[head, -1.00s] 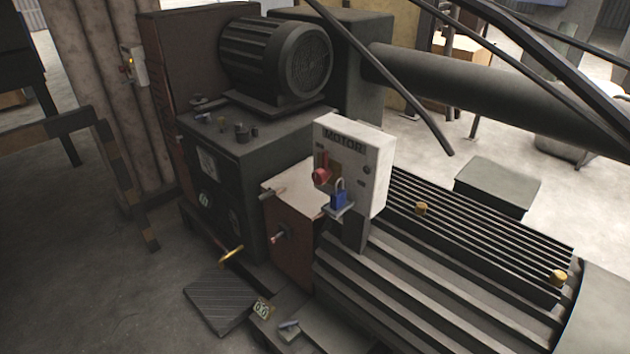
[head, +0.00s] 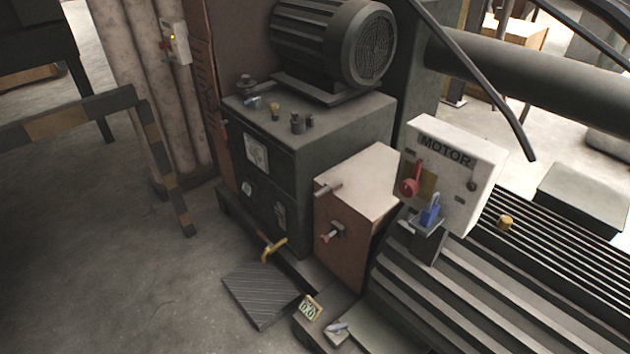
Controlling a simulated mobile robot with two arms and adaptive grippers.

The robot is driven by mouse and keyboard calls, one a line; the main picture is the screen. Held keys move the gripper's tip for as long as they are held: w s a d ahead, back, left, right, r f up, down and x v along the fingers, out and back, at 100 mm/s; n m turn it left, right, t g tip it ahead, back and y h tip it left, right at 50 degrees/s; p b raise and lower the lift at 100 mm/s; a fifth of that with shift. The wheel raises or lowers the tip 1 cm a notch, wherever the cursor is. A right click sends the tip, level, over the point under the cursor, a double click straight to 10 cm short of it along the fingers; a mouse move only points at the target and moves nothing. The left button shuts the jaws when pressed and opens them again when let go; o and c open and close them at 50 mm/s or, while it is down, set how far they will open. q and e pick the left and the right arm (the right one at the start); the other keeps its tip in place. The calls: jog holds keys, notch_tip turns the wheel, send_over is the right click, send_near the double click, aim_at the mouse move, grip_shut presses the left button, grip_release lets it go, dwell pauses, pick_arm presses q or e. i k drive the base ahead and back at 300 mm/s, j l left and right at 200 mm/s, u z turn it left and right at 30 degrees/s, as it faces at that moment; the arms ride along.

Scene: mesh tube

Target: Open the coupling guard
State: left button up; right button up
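The coupling guard looks to be the reddish-brown box (head: 340,213) with a pale top, between the dark cabinet and the ribbed machine bed. It appears closed. A small handle or latch (head: 334,231) sits on its front face, and a short peg (head: 328,189) sticks out near its top edge. The white MOTOR box (head: 452,180) stands to its right, with a red switch (head: 409,187) and a blue padlock (head: 429,214) hanging below it. Neither of my grippers is in view.
A dark cabinet (head: 262,160) carries a motor (head: 335,45). A yellow handle (head: 272,248) juts out low in front. A dark ribbed mat (head: 260,294) and a small tag (head: 309,308) lie near the base. A striped barrier (head: 165,165) stands left. The floor (head: 110,270) at lower left is clear.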

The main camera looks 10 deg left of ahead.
aim_at(364, 182)
jog(key=i+j+z, duration=0.1)
jog(key=j, duration=0.35)
jog(key=i+j+z, duration=0.1)
jog(key=i+j, duration=0.15)
jog(key=j, duration=0.15)
jog(key=i+j+z, duration=0.1)
jog(key=j, duration=0.35)
jog(key=i+j, duration=0.15)
jog(key=j, duration=0.35)
jog(key=i+j+z, duration=0.15)
jog(key=j, duration=0.3)
